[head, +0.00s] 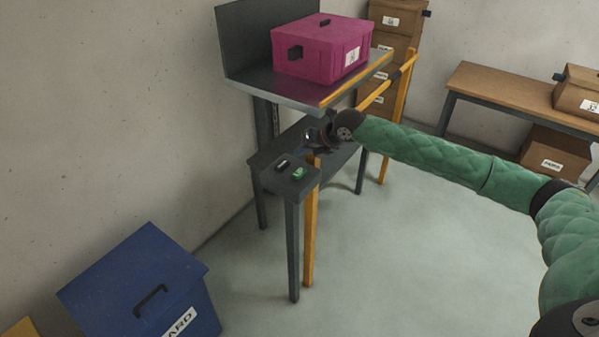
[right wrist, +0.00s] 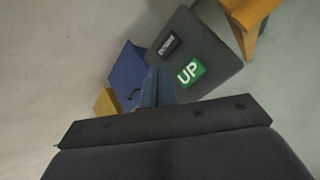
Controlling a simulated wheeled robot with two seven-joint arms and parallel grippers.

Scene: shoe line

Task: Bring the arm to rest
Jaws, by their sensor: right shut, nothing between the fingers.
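My right arm, in a green padded sleeve, reaches in from the right in the head view. My right gripper (head: 311,138) is beside the dark stand, above its lower shelf and below the upper one. In the right wrist view its fingers (right wrist: 158,88) are together, with nothing between them. Just past them, in that view, lies a grey control panel with a green UP button (right wrist: 190,72) and a black switch or label (right wrist: 168,45). In the head view the green button (head: 299,173) is in front of the gripper, apart from it. My left gripper is not in view.
A magenta box (head: 322,50) sits on the stand's upper shelf (head: 262,84). Orange posts (head: 310,220) stand at the stand's side. A blue lidded bin (head: 135,285) is at lower left. Cardboard boxes and a wooden table (head: 505,90) stand at the back. The floor between is clear.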

